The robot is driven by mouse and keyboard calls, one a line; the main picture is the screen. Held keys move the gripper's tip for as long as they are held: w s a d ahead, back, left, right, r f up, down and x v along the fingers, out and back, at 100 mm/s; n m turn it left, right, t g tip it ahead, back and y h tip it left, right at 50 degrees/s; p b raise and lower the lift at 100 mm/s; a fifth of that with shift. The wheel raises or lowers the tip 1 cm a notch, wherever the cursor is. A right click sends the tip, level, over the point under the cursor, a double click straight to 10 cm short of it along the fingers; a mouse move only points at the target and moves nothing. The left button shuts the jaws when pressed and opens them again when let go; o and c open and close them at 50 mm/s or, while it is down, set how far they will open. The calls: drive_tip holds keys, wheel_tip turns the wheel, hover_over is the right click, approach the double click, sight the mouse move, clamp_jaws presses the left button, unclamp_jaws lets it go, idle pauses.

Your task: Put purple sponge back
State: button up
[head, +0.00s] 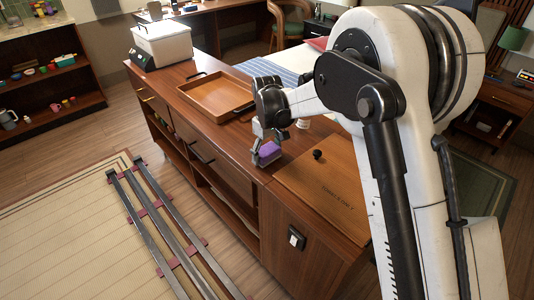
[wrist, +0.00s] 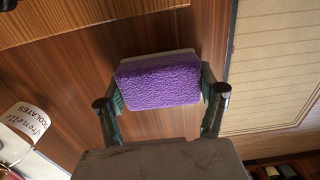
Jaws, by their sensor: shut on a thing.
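The purple sponge (wrist: 160,87) sits between the two fingers of my gripper (wrist: 162,105) in the wrist view. It has a rough purple face and a paler layer along its far edge. The fingers touch it on both sides. In the head view the sponge (head: 268,151) shows at the end of my gripper (head: 264,149), at the left edge of the wooden counter (head: 240,118). I cannot tell whether the sponge touches the counter top.
An empty wooden tray (head: 217,92) lies on the counter behind my gripper. A wooden lid with a black knob (head: 317,155) lies at the right. A white container with lettering (wrist: 22,135) stands close by. A white box-like appliance (head: 162,45) stands at the far end.

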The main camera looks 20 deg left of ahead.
sight(267, 150)
drive_tip(key=shift+f, duration=0.25)
drive_tip(key=o, duration=1.3)
drive_tip(key=shift+r, duration=0.1)
wheel_tip(267, 150, up, 12)
drive_tip(key=shift+p, duration=0.45)
drive_tip(key=shift+r, duration=0.15)
